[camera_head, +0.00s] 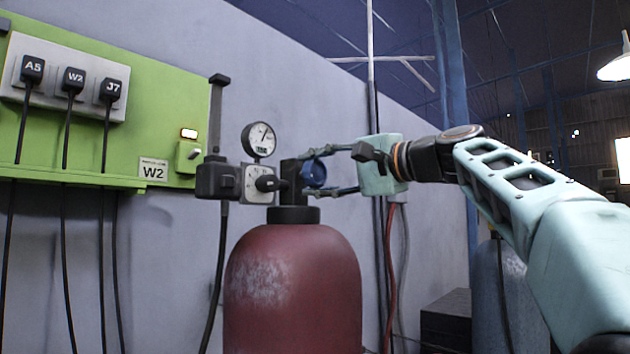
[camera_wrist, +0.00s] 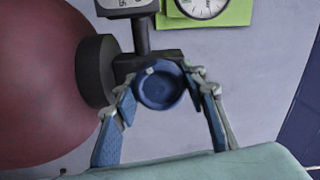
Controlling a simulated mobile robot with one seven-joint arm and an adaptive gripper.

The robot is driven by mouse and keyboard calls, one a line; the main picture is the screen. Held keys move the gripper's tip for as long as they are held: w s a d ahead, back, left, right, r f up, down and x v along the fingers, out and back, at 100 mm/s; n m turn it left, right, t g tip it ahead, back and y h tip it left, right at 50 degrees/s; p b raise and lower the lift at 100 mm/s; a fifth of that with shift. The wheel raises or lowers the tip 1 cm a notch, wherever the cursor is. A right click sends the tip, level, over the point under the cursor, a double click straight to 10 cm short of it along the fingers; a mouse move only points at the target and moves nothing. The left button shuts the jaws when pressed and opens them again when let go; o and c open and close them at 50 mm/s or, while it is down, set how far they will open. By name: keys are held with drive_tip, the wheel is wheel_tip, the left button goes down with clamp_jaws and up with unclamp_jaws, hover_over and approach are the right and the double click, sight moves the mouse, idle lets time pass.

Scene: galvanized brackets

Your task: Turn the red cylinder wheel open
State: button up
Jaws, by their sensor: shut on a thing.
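The red cylinder (camera_head: 292,285) stands upright in the middle of the head view, with a dark neck and valve body (camera_head: 291,182) on top. A small round blue handwheel (camera_head: 316,175) sits on the right side of the valve. In the wrist view the wheel (camera_wrist: 160,90) faces me, with a small pale mark near its top edge. My gripper (camera_head: 311,172) reaches in from the right, its two fingers closed on opposite sides of the wheel. The fingers (camera_wrist: 160,87) also bracket the wheel in the wrist view. The red cylinder (camera_wrist: 45,80) fills the left of that view.
A pressure gauge (camera_head: 259,139) and a dial plate (camera_head: 258,184) with a black knob stand left of the valve. A green panel (camera_head: 150,120) with plugs labelled A5, W2 and J7 hangs at left. A grey-blue cylinder (camera_head: 497,290) stands behind my arm.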

drive_tip(key=shift+f+n+b, duration=0.1)
drive_tip(key=shift+n+b, duration=0.2)
drive_tip(key=shift+n, duration=0.6)
drive_tip(key=o, duration=1.2)
drive_tip(key=v, duration=1.2)
